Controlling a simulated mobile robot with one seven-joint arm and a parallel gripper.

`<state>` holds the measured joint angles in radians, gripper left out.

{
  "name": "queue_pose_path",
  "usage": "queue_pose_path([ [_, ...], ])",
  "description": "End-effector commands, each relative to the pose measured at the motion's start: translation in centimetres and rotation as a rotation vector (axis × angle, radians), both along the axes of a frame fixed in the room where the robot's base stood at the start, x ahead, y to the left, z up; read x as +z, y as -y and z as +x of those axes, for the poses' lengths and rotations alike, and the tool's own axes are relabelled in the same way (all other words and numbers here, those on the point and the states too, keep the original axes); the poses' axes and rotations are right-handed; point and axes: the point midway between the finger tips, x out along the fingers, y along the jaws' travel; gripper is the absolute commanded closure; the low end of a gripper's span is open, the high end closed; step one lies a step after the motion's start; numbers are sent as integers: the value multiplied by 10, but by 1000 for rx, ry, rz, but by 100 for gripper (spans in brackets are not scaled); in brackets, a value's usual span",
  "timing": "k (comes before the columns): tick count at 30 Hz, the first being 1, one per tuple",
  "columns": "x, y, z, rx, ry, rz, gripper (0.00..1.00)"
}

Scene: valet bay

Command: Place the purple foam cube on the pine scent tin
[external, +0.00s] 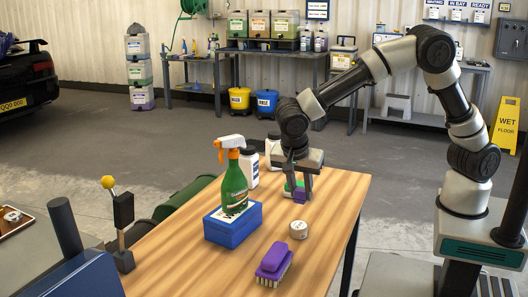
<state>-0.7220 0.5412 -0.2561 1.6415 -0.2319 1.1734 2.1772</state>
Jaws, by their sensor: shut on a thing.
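My gripper (299,189) points down over the wooden table and is shut on the purple foam cube (299,197). The fingers partly cover the cube. A small round tin with a pale lid (298,229), which looks like the pine scent tin, stands on the table nearer the camera, below the cube in the picture. Its label is too small to read. The cube is apart from the tin. I cannot tell how high the cube is above the table.
A green spray bottle (235,184) stands on a blue box (232,229) left of the tin. A purple brush (272,265) lies nearer the camera. White bottles (249,167) and a partly hidden green item (288,191) are near my gripper. The table's right side is clear.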

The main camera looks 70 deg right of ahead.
Motion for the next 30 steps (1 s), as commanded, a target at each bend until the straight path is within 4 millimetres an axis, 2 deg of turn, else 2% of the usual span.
queue_pose_path([
  [1, -13, 0, 0, 1, -3, -2, 95],
  [3, -23, 1, 0, 2, -3, -2, 95],
  [8, -37, 0, 0, 3, -1, -1, 95],
  [15, -74, 0, 0, 5, -1, -1, 95],
  [27, -80, -1, 0, 5, 0, 0, 95],
  [28, -79, -1, 1, 5, 0, 0, 71],
  [30, -79, -1, 1, 5, 0, 0, 59],
])
